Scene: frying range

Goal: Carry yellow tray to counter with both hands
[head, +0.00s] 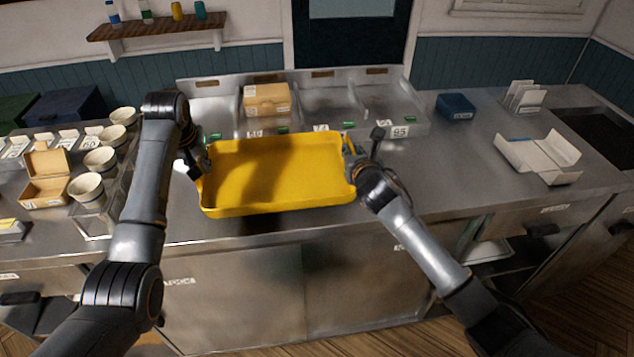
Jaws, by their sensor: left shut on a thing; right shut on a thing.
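The yellow tray (280,197) is in the middle of the head view, empty, in front of and partly over the metal counter (440,180). My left gripper (200,168) is shut on the tray's left end. My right gripper (354,160) is shut on its right end. The tray looks roughly level, and a dark shadow falls across its inside. A shadow also shows on the counter's front below it. I cannot tell whether the tray touches the counter top. The fingertips are partly hidden by the grippers and the tray rim.
Behind the tray stands a metal divided rack (325,105) with a cardboard box (266,99) in one compartment. Cups (86,190) and small boxes stand at left. A blue container (456,106) and an open white carton (540,157) lie at right. The counter between tray and carton is clear.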

